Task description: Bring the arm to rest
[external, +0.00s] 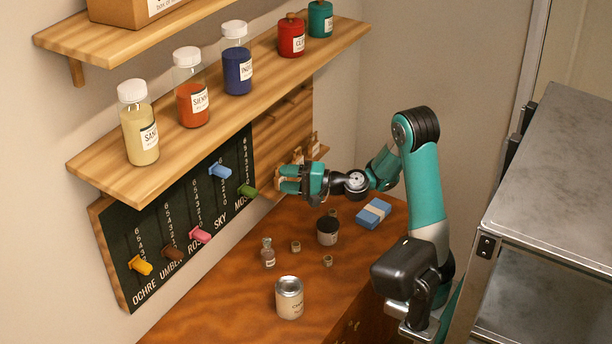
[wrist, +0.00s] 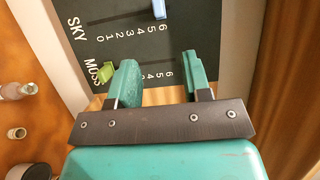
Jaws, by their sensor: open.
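My gripper (external: 286,181) is held out to the left at the end of my teal arm, above the wooden table (external: 215,305) and near the right end of the slider board (external: 160,232). In the wrist view its two teal fingers (wrist: 160,85) are apart with nothing between them. The green MOSS slider (external: 247,191) is just left of the fingers; it also shows in the wrist view (wrist: 106,71). The blue SKY slider (external: 220,171) is further along. I cannot tell whether a finger touches the green slider.
A shelf (external: 120,187) with labelled jars hangs above the board. A tin (external: 289,298), a small bottle (external: 267,253), a dark jar (external: 327,231) and a blue block (external: 373,213) stand on the table. A grey metal cabinet (external: 560,150) is close on the right.

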